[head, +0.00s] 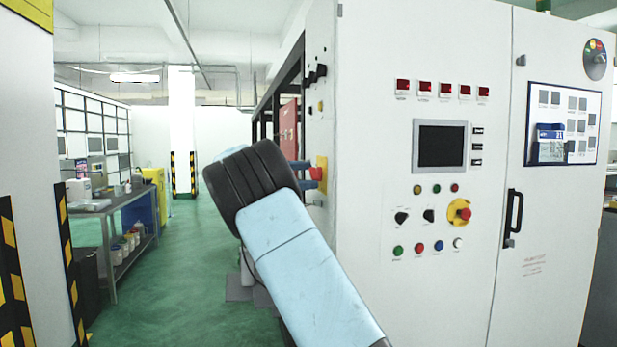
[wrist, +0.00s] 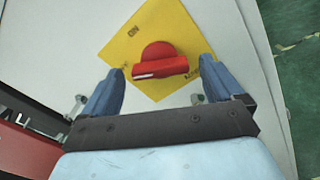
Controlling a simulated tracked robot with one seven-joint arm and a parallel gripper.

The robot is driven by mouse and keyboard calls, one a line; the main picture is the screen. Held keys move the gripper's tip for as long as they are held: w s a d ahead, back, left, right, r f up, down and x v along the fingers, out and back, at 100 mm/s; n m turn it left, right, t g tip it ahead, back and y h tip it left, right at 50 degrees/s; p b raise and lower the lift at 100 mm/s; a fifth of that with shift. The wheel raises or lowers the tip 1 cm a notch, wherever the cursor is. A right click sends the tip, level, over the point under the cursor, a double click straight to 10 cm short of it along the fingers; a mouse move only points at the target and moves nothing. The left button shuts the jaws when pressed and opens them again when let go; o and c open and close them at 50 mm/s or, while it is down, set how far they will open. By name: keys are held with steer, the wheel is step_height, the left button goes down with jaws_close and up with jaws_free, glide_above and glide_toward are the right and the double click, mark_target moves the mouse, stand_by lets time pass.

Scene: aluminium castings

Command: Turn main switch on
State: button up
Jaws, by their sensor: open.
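The main switch is a red rotary knob (wrist: 160,64) on a yellow diamond-looking plate (wrist: 150,22) fixed to the side of the white cabinet. Its grip bar lies nearly level in the wrist view. "ON" is printed near the plate's upper corner; other lettering is partly hidden by my fingers. My gripper (wrist: 161,66) is open, with one blue finger on each side of the knob and visible gaps between. In the head view the knob (head: 316,173) and plate (head: 321,187) show edge-on beside my gripper (head: 306,174), partly hidden by the fingers and arm.
The cabinet front (head: 480,260) carries a screen (head: 440,146), several buttons and a red emergency stop (head: 463,212) on yellow. Black knobs (head: 316,74) sit higher on its side. A workbench (head: 115,210) stands left. The green floor (head: 180,270) between is clear.

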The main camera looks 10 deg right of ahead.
steer(key=shift+d, duration=0.55)
steer(key=shift+c, duration=0.4)
steer(key=c, duration=1)
steer(key=shift+o, duration=0.2)
steer(key=shift+m, duration=0.4)
steer(key=m, duration=0.5)
steer(key=shift+a+f+m, duration=0.1)
steer(key=shift+m, duration=0.2)
steer(key=m, duration=0.5)
steer(key=shift+f, duration=0.15)
steer(key=shift+m, duration=0.3)
